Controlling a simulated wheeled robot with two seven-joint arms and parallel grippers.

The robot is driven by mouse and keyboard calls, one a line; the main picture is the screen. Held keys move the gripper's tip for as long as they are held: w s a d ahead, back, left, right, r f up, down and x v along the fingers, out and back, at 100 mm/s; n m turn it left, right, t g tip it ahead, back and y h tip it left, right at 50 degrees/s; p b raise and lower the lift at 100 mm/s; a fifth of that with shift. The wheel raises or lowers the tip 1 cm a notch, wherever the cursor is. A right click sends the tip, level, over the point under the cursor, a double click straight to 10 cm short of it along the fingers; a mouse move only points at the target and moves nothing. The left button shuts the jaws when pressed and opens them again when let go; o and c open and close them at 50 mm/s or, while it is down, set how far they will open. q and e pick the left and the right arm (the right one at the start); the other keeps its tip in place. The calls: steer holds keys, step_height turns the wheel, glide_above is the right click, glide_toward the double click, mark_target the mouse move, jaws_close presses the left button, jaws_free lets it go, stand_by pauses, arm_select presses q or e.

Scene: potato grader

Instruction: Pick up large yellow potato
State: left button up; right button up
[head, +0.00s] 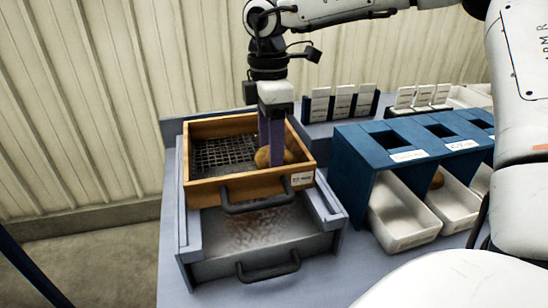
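A yellow-brown potato (262,157) lies in the right part of a wooden sieve tray (205,192) with a wire mesh bottom. My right gripper (275,155) points straight down into the tray, its dark purple fingers at the potato. The fingers cover the potato's middle, and parts of it show on both sides. The fingers overlap in this view, so I cannot tell whether they are closed on it. The potato appears low in the tray, near its front right corner. My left gripper is not in view.
Below the tray is a grey drawer (262,262) with a dark handle. Labelled cards (343,103) stand behind. The mesh's left part is clear.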

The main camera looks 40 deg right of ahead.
steer(key=c, duration=0.9)
